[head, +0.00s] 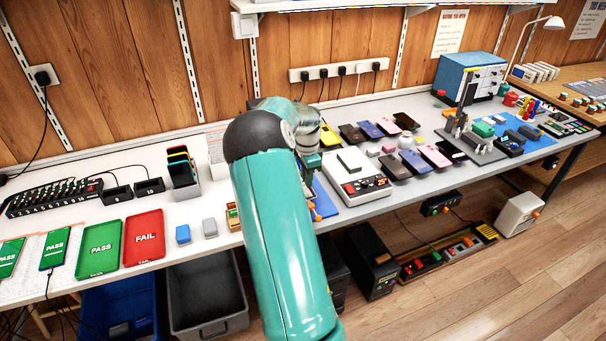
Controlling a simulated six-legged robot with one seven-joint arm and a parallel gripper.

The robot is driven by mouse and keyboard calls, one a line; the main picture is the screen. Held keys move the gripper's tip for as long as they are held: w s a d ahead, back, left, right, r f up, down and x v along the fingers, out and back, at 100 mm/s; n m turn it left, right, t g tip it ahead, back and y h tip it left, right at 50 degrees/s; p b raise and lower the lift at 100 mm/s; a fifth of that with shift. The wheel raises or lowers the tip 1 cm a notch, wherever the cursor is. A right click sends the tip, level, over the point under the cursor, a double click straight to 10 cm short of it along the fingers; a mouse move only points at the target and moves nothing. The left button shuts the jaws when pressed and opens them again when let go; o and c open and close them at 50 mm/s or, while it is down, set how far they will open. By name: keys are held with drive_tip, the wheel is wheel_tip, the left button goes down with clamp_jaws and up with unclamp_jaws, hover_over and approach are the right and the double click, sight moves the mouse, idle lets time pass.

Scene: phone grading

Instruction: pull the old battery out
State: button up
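My arm stands across the middle of the head view. Its end comes down over the bench behind my teal arm link, above a blue mat (326,203). My gripper (309,184) shows only as a small dark shape there, largely covered by the arm. I cannot see whether its fingers are open or hold anything. No old battery can be made out. The part of the mat under the gripper is mostly hidden, with small orange pieces at its edge.
A white device (357,176) stands right of the mat, with several phones behind and beyond it. A red FAIL tray (143,238) and a green PASS tray (99,248) lie left. A grey bin (207,325) and a blue bin (95,300) stand below the bench (200,252).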

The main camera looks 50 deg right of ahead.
sight(307, 193)
drive_tip(key=shift+f, duration=3.1)
clamp_jaws()
drive_tip(key=shift+r, duration=0.1)
drive_tip(key=shift+r, duration=3.45)
